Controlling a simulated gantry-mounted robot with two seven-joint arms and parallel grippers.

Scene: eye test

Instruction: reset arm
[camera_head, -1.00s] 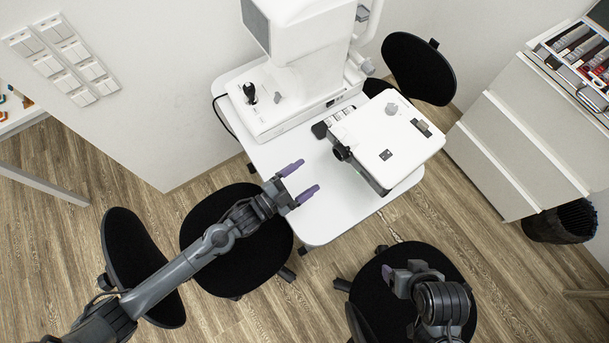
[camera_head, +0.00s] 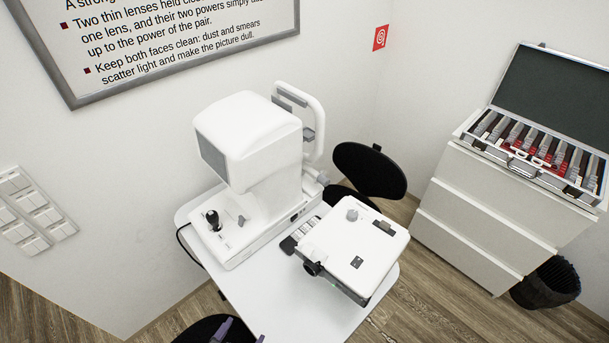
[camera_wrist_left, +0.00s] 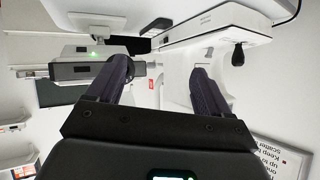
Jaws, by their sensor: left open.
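My left gripper (camera_head: 243,332) only just shows at the bottom edge of the head view, beside the near left edge of the white table (camera_head: 338,318). Its two purple-grey fingertips stand apart with nothing seen between them. In the left wrist view the open fingers (camera_wrist_left: 161,78) are also apart and empty, pointing toward the instruments. The rest of the left arm is cut off in the head view. My right gripper and arm are out of view.
A white eye instrument (camera_head: 250,165) with a black joystick and a white box device (camera_head: 352,250) stand on the table. Black chairs (camera_head: 370,170) are behind and below it. At right are a drawer cabinet (camera_head: 470,225), an open lens case (camera_head: 530,160) and a black bin (camera_head: 548,283).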

